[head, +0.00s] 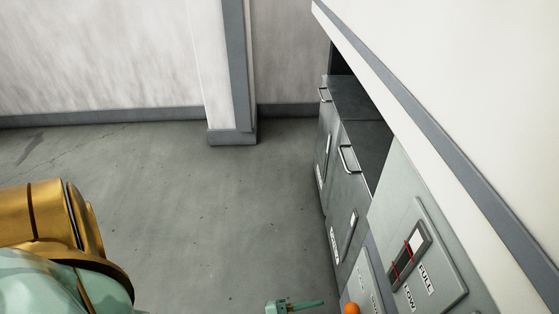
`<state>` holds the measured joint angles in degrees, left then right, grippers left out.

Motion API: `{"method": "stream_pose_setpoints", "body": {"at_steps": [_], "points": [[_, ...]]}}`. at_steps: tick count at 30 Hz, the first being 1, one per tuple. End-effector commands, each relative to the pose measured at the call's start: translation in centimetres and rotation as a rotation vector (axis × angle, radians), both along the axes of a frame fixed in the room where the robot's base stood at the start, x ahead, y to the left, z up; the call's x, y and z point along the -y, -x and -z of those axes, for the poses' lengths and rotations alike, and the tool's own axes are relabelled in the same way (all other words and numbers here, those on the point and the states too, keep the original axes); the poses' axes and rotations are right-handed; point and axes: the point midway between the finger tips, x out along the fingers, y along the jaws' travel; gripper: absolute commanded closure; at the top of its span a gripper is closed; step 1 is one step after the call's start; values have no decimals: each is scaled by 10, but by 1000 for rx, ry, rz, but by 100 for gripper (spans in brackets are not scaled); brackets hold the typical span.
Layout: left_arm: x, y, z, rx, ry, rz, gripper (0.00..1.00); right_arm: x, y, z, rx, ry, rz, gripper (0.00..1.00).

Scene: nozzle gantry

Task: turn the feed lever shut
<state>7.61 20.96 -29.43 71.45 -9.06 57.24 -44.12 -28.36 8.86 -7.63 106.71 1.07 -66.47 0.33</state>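An orange ball-shaped knob (351,309) shows at the bottom edge, in front of the grey panel. It may be the end of the feed lever; the rest is cut off below the frame. A small green gripper, which looks like my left gripper (318,303), is at the bottom edge just left of the knob. Its thin finger points right toward the knob, with a gap in the picture between them. Most of this gripper is out of frame, so I cannot see whether it is open. My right gripper is not in view.
A panel with a gauge (409,257) marked FULL and LOW stands at right. Grey cabinets (347,175) with handles continue behind it, under a white overhanging housing (460,70). A pillar (232,70) stands at the back wall. The concrete floor (210,215) left of the cabinets is clear.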

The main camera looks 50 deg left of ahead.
Motion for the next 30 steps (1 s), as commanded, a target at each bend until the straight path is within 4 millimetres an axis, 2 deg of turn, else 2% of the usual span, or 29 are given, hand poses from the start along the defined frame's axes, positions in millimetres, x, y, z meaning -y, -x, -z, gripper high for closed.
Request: {"method": "stream_pose_setpoints", "body": {"at_steps": [4,10,15,30], "points": [[-20,32,3,-2,-3,-1,48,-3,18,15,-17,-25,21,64],[-35,57,7,-1,-2,0,48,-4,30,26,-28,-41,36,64],[-38,64,8,0,-1,-1,48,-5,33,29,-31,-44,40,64],[-38,63,9,-1,0,-1,48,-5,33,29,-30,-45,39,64]]}}
